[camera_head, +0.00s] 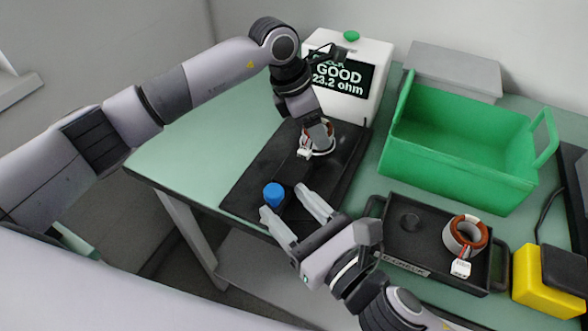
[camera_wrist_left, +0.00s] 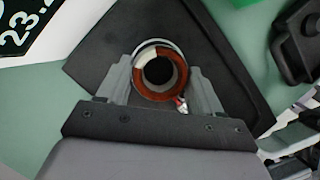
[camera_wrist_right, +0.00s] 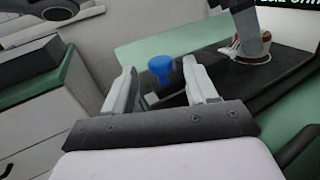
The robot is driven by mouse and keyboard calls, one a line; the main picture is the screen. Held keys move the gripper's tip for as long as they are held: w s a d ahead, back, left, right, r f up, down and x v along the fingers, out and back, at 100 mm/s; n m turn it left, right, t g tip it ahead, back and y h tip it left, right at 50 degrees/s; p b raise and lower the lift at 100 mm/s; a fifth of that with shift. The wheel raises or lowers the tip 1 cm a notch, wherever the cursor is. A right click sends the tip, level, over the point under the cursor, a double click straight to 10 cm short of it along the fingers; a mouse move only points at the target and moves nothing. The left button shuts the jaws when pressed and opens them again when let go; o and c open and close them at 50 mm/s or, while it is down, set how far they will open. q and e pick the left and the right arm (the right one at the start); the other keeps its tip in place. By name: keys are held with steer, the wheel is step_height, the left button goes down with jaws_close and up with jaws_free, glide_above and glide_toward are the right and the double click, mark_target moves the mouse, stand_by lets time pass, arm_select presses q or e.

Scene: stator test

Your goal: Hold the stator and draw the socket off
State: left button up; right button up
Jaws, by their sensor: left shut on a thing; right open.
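The stator (camera_head: 319,146), a ring with copper-brown windings and a white connector (camera_head: 304,153) on its wires, stands on the black plate (camera_head: 258,172). My left gripper (camera_head: 318,128) is shut on it from above. In the left wrist view the stator (camera_wrist_left: 180,78) sits between the two fingers. A blue knob (camera_head: 273,192) stands near the plate's front corner; I cannot tell whether it belongs to the socket. My right gripper (camera_head: 282,198) is open, its fingertips to either side of the knob. In the right wrist view the blue knob (camera_wrist_right: 160,66) shows between the fingers, apart from both.
A white tester (camera_head: 376,62) behind the plate reads GOOD, 23.2 ohm. A green crate (camera_head: 450,150) stands at the right. A black tray (camera_head: 420,258) holds a second stator (camera_head: 465,235). A yellow and black block (camera_head: 540,285) lies right. The table's left part is clear.

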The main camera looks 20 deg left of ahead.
steer(key=v, duration=0.7)
steer(key=shift+s+d, duration=0.2)
steer(key=shift+d, duration=0.05)
arm_select(q)
steer(key=o, duration=1.4)
steer(key=v, duration=0.7)
arm_select(e)
steer(key=shift+f, duration=0.2)
